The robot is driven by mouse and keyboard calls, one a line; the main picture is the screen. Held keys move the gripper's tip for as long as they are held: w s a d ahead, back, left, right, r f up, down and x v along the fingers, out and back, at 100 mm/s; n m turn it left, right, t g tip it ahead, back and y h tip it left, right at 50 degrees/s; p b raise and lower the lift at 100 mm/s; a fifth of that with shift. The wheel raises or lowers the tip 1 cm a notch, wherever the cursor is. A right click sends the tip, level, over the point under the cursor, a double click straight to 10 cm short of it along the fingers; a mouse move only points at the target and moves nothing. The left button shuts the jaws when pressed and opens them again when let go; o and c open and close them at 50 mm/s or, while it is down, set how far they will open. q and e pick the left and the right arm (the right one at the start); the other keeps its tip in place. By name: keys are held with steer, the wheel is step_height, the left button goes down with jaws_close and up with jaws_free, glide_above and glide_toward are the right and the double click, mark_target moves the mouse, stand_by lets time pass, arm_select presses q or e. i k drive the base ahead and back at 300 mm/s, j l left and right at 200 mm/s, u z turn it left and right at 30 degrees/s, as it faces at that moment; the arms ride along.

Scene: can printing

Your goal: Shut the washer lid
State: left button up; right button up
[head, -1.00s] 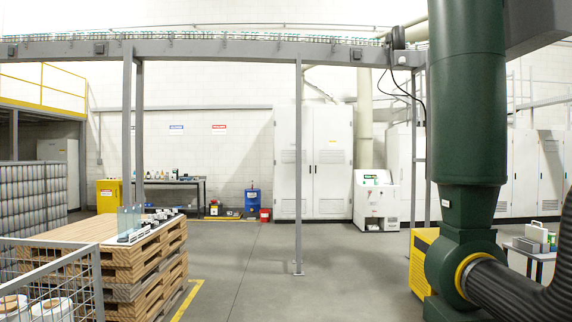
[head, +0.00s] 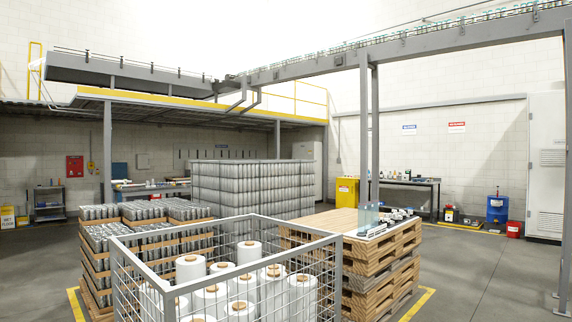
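No washer or washer lid can be made out in the head view now. Neither of my grippers is in view, and no part of my arms shows.
A wire cage (head: 232,226) with white rolls (head: 249,252) stands close in front. Stacked wooden pallets (head: 388,262) stand to its right, can stacks (head: 250,188) behind. A yellow cabinet (head: 347,191), workbench (head: 408,183) and blue drum (head: 497,208) line the back wall. Open floor (head: 470,275) lies right.

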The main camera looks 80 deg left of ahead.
mark_target(119, 169)
steer(key=u, duration=1.5)
steer(key=i+j+u, duration=0.15)
steer(key=j+u, duration=0.3)
steer(key=j, duration=0.15)
steer(key=i+j+u, duration=0.2)
steer(key=j+u, duration=0.2)
steer(key=j, duration=0.15)
steer(key=i+j+u, duration=0.25)
steer(key=j+u, duration=0.2)
steer(key=i+j+u, duration=0.65)
steer(key=u, duration=0.25)
steer(key=i+u, duration=0.45)
steer(key=i, duration=2.25)
steer(key=i+u, duration=0.1)
steer(key=i, duration=1.3)
steer(key=i+l, duration=0.1)
steer(key=i, duration=1.3)
steer(key=j+u, duration=0.05)
steer(key=j, duration=0.05)
